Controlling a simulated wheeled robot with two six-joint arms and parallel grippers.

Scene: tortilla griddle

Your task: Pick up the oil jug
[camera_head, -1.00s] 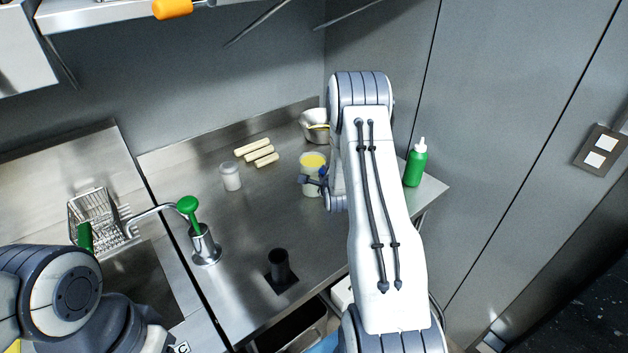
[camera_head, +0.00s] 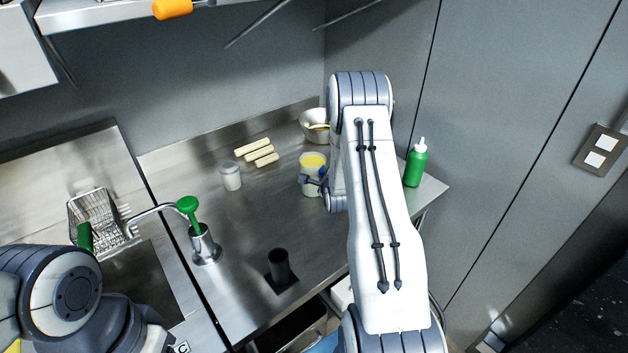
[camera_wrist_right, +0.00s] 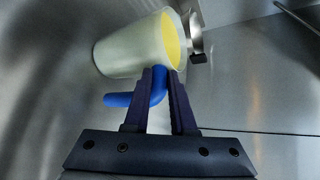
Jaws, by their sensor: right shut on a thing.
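The oil jug is a pale, translucent jug (camera_head: 311,178) with yellow oil at its top, and it stands on the steel counter in the head view. It also shows in the right wrist view (camera_wrist_right: 130,47), where its blue handle (camera_wrist_right: 118,99) runs between my fingers. My right gripper (camera_wrist_right: 168,84) is shut on the blue handle; in the head view the gripper (camera_head: 318,182) is at the jug's right side, partly hidden by my arm. I cannot tell whether the jug touches the counter. My left arm is at the lower left, and its gripper is out of view.
A white-lidded container (camera_head: 231,177), pale sticks (camera_head: 258,151) and a metal bowl (camera_head: 314,126) stand near the jug. A green bottle (camera_head: 415,165) is right of my arm. The counter's middle is clear.

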